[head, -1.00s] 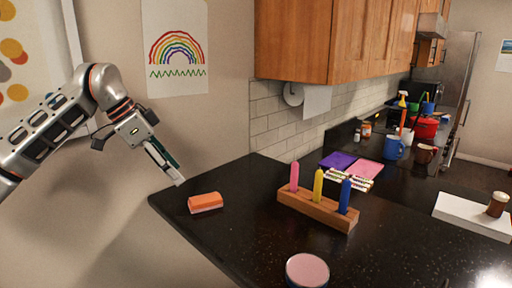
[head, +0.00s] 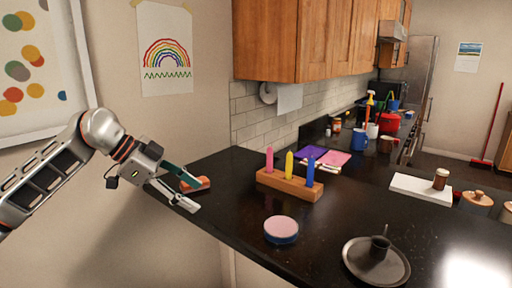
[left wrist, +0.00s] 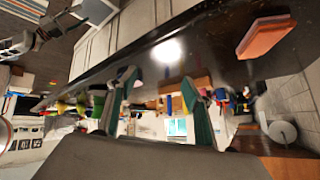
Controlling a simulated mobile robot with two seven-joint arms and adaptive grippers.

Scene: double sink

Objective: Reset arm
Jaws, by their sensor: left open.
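My left gripper (head: 196,192) is open and empty near the left edge of the black counter (head: 225,190). In the head view it overlaps an orange sponge-like block (head: 195,185) lying on the counter, partly hidden by the fingers. The left wrist view shows the gripper's two fingers (left wrist: 158,105) spread apart with nothing between them. There the orange block (left wrist: 266,37) shows at upper right, apart from the fingers. My right gripper is not in view.
A wooden holder (head: 290,187) carries pink, yellow and blue candle-like sticks. A pink-topped round tin (head: 281,230) and a dark metal plate (head: 362,265) with a small cup are at the front. A white board (head: 420,189) holds a brown jar (head: 440,179).

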